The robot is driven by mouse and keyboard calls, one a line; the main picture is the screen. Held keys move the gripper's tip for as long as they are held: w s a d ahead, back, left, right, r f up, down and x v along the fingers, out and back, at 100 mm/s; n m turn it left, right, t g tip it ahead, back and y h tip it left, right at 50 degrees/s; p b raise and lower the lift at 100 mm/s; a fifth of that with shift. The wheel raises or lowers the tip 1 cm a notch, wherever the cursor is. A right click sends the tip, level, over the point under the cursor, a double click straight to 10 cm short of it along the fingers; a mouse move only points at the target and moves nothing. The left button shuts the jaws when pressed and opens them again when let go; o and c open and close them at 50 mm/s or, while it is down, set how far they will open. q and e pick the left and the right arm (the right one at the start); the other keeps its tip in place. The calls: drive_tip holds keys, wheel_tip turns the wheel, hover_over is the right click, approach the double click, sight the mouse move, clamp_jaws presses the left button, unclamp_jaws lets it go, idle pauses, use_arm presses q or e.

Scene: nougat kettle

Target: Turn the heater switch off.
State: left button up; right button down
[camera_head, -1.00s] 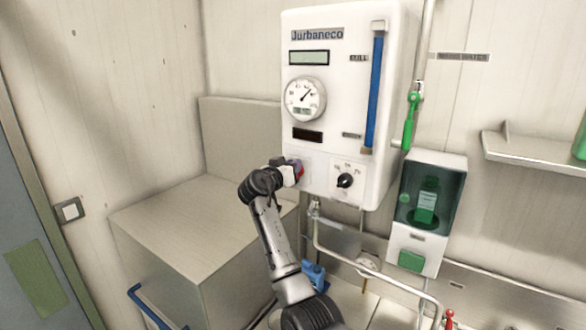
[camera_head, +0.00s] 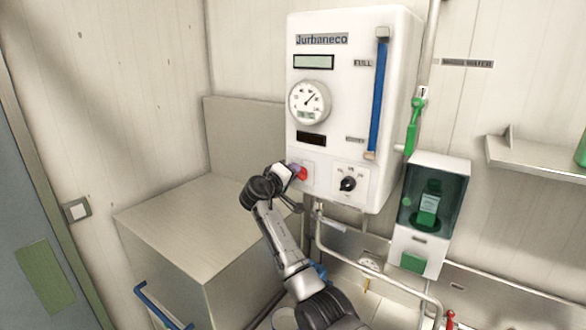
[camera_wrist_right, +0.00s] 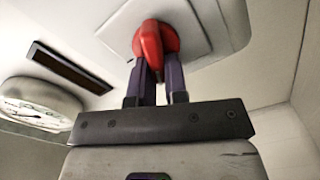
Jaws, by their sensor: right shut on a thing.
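The heater switch is a red knob (camera_head: 302,174) on a pale square plate, low on the left of the white wall unit (camera_head: 345,185). In the right wrist view the red knob (camera_wrist_right: 155,42) fills the top middle, with its grip ridge pointing down toward me. My right gripper (camera_head: 296,170) reaches it from the left in the head view. Its two purple fingers (camera_wrist_right: 156,78) are closed around the ridge, one on each side. The gripper partly hides the knob in the head view. My left gripper is in neither view.
A black selector knob (camera_head: 348,184) sits right of the red one. A dial gauge (camera_head: 309,101) and a dark display (camera_head: 311,139) are above. A large beige box (camera_head: 190,225) stands at the left, and a soap dispenser (camera_head: 417,262) hangs at the right.

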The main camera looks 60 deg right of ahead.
drive_tip(key=n, duration=0.1)
drive_tip(key=n+p, duration=0.1)
drive_tip(key=n, duration=0.1)
drive_tip(key=n+p, duration=0.1)
drive_tip(key=shift+w+f+n, duration=0.1)
drive_tip(key=shift+f+n, duration=0.2)
drive_tip(key=shift+n, duration=0.1)
drive_tip(key=shift+f+p, duration=0.1)
drive_tip(key=shift+p, duration=0.25)
drive_tip(key=c, duration=1.1)
unclamp_jaws()
drive_tip(key=shift+c, duration=0.2)
drive_tip(key=a+b, duration=0.5)
drive_tip(key=a, duration=0.8)
drive_tip(key=shift+a, duration=0.4)
